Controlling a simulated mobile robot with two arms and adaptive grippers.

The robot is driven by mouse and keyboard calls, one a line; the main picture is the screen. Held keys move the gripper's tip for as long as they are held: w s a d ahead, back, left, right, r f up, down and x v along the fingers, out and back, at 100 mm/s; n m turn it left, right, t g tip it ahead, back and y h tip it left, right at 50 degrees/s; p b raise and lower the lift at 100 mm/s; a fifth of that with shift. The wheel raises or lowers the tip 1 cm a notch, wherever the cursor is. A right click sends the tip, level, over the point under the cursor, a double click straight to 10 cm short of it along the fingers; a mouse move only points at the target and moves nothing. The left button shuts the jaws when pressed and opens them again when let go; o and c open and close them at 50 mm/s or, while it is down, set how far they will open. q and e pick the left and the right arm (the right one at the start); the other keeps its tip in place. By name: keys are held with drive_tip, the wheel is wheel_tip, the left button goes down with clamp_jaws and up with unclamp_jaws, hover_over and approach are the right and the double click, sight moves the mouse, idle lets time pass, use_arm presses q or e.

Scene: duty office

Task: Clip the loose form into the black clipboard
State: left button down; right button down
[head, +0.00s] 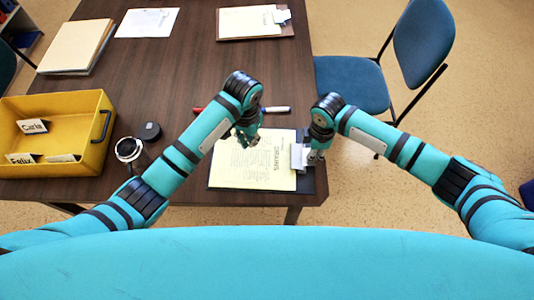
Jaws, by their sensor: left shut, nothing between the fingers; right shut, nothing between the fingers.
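A pale yellow form (240,165) with printed lines lies near the table's front edge. It lies over the black clipboard (308,184), which shows mainly as a dark strip along the form's right side. The clipboard's metal clip (298,157) is at the form's right edge; I cannot tell whether the paper is under it. My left gripper (249,139) is shut and empty, over the form's upper edge. My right gripper (315,158) is shut and empty, right beside the clip; contact with it cannot be made out.
A yellow tray (85,104) with name cards, a dark round lid (149,131) and a metal-rimmed jar (129,150) stand left. Folders (72,48), a white sheet (147,23) and a brown clipboard (288,31) lie farther back.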

drive_tip(key=shift+r, duration=3.5)
